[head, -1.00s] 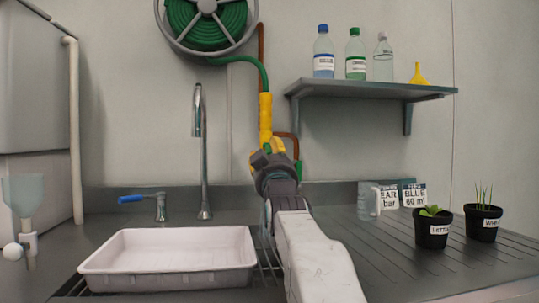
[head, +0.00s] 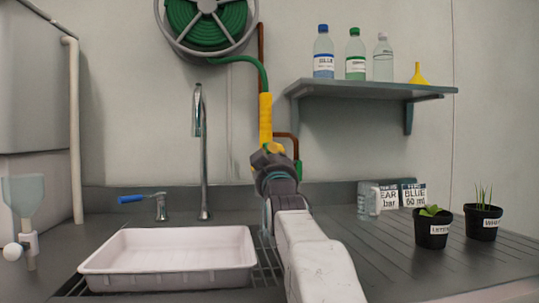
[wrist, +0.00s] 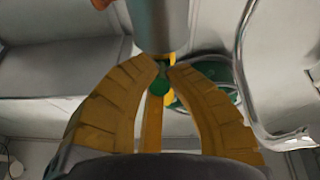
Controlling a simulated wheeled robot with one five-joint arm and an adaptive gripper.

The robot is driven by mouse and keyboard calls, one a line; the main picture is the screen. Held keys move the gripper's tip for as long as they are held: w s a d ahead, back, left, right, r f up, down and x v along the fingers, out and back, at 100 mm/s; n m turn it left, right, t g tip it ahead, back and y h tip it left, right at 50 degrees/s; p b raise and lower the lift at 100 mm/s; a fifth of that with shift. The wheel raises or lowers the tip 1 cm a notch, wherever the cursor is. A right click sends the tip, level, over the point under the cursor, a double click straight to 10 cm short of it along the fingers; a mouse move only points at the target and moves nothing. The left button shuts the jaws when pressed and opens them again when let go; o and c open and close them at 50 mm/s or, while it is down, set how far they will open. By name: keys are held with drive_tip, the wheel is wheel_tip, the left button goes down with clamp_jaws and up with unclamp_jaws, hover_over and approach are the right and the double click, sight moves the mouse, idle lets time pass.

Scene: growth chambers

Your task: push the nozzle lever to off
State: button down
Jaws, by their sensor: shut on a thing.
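The yellow nozzle (head: 265,117) hangs upright on the green hose (head: 255,72) against the back wall. My gripper (head: 270,147) is at its lower part and hides much of it in the head view. In the wrist view my two yellow ribbed fingers (wrist: 162,66) are closed together at the tips, around a small green part (wrist: 160,85) of the nozzle. A grey cylinder stands just beyond the tips. I cannot make out the lever or which way it points.
A tall faucet (head: 202,150) and a blue-handled tap (head: 160,207) stand left of my arm, behind a white tray (head: 170,285). A shelf (head: 375,90) with bottles is at the right. Two potted plants, labelled boxes and a clear jug stand on the right counter.

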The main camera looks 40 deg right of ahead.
sight(269, 151)
drive_tip(key=shift+r+p, duration=0.15)
drive_tip(key=shift+p, duration=0.15)
drive_tip(key=r+g+y+p, duration=0.1)
drive_tip(key=p, duration=0.3)
drive_tip(key=shift+s+a+r+g, duration=0.1)
drive_tip(key=shift+s+r+g, duration=0.05)
drive_tip(key=shift+g, duration=0.25)
drive_tip(key=r+g+y+p, duration=0.1)
drive_tip(key=g+p, duration=0.1)
drive_tip(key=p, duration=0.6)
drive_tip(key=shift+g, duration=0.3)
drive_tip(key=g+y+p, duration=0.1)
drive_tip(key=p, duration=0.3)
drive_tip(key=g+p, duration=0.1)
drive_tip(key=p, duration=0.3)
drive_tip(key=shift+r+g+y, duration=0.3)
drive_tip(key=shift+r+y, duration=0.1)
drive_tip(key=shift+p, duration=0.65)
drive_tip(key=shift+g+p, duration=0.4)
drive_tip(key=shift+p, duration=0.2)
drive_tip(key=shift+f+y+p, duration=0.25)
drive_tip(key=shift+y+p, duration=0.05)
drive_tip(key=shift+p, duration=0.1)
drive_tip(key=c, duration=1.2)
unclamp_jaws()
drive_tip(key=shift+r, duration=0.15)
drive_tip(key=shift+c, duration=0.2)
